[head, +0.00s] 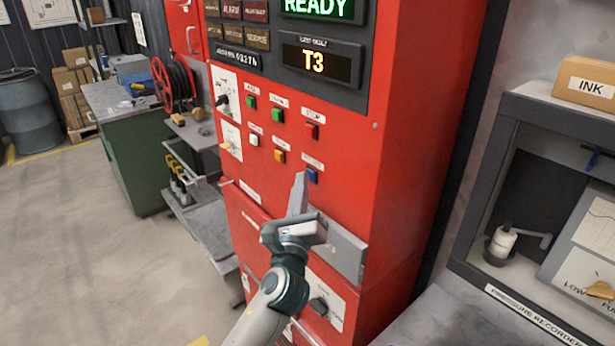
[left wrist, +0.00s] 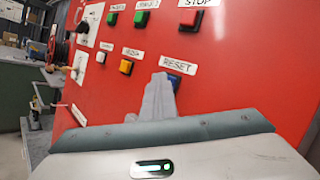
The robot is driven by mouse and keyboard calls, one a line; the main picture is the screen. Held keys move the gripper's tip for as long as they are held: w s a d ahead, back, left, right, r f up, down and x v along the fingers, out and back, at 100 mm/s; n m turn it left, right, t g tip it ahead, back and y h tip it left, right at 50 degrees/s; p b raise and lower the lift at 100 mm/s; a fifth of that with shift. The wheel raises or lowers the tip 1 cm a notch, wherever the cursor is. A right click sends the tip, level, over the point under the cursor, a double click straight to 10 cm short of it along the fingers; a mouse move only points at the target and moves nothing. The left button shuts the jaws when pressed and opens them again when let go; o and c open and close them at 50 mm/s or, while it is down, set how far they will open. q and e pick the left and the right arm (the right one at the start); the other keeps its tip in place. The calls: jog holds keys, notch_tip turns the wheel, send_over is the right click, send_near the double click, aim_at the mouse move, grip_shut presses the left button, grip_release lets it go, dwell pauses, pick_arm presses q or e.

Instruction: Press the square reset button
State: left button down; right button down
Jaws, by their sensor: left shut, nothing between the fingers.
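The square reset button is blue (head: 311,175) and sits at the lower right of the button group on the red cabinet (head: 409,120). In the left wrist view the blue button (left wrist: 174,80) shows under a label reading RESET (left wrist: 177,64), partly hidden by my fingers. My left gripper (head: 299,177) is shut and empty, its fingertips just left of the blue button in the head view. In the left wrist view its fingertips (left wrist: 160,78) overlap the button's left part. I cannot tell whether they touch it. My right gripper is not in view.
Red (head: 311,131), green (head: 278,116), white (head: 254,140) and yellow (head: 280,155) buttons sit close by. A grey recorder cabinet (head: 480,180) stands at the right. The floor at the left is clear.

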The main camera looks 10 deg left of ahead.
pick_arm(q)
jog(key=shift+s+a, duration=0.1)
jog(key=shift+s, duration=0.05)
jog(key=shift+s+a+p, duration=0.45)
jog(key=shift+s, duration=0.15)
dwell(0.4)
jog(key=s+a+p, duration=0.1)
jog(key=s, duration=0.1)
jog(key=s+a, duration=0.2)
jog(key=shift+p, duration=0.4)
jog(key=shift+f, duration=0.1)
dwell(0.4)
